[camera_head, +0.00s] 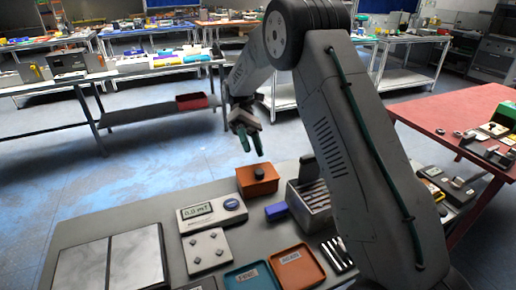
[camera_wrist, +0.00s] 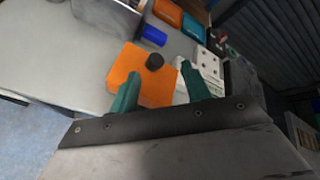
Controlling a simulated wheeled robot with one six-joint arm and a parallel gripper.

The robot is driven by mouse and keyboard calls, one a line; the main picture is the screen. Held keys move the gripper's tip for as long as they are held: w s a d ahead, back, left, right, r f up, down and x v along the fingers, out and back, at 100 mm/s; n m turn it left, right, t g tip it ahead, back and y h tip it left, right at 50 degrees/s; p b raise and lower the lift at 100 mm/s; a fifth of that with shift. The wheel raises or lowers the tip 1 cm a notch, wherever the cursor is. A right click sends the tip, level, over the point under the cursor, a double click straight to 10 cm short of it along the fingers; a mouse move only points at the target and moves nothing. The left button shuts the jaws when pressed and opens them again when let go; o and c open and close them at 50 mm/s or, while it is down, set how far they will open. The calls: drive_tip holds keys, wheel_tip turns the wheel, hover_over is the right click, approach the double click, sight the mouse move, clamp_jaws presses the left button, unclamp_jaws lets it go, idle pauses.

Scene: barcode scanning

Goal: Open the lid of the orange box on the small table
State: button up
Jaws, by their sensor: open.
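The orange box (camera_head: 257,181) sits near the far edge of the small grey table (camera_head: 88,224). Its lid is on and has a dark round knob (camera_head: 259,173) on top. My gripper (camera_head: 251,145) is above and slightly left of the box, with green fingers pointing down, open and empty. In the wrist view the box (camera_wrist: 133,68) lies beyond the fingertips (camera_wrist: 160,73), its knob (camera_wrist: 155,61) showing near the gap between them. The fingers appear apart from the box and the knob.
A meter with a display (camera_head: 211,212) stands left of the box. Orange (camera_head: 297,268) and teal (camera_head: 250,277) trays lie nearer. A red table (camera_head: 455,125) is at right.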

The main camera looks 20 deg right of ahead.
sight(260, 172)
drive_tip(key=s+t, duration=0.2)
drive_tip(key=shift+a+r+t, duration=0.1)
drive_tip(key=shift+t, duration=0.3)
drive_tip(key=s+t, duration=0.1)
drive_tip(key=t, duration=0.1)
drive_tip(key=s+t, duration=0.1)
drive_tip(key=shift+a+f+t, duration=0.1)
drive_tip(key=shift+f+t, duration=0.3)
drive_tip(key=t, duration=0.1)
drive_tip(key=s+f+t, duration=0.1)
drive_tip(key=shift+s+t+h, duration=0.3)
drive_tip(key=shift+t+h, duration=0.1)
drive_tip(key=f+t, duration=0.1)
drive_tip(key=s+t, duration=0.1)
drive_tip(key=t, duration=0.1)
drive_tip(key=shift+s+a+f, duration=0.1)
drive_tip(key=shift+f, duration=0.25)
wheel_tip(260, 172, up, 7)
drive_tip(key=shift+r, duration=0.1)
drive_tip(key=s+r+g, duration=0.2)
drive_tip(key=s+g, duration=0.7)
drive_tip(key=g, duration=0.1)
drive_tip(key=shift+s+r+g+y, duration=0.3)
drive_tip(key=shift+s+r, duration=0.05)
drive_tip(key=shift+s, duration=0.05)
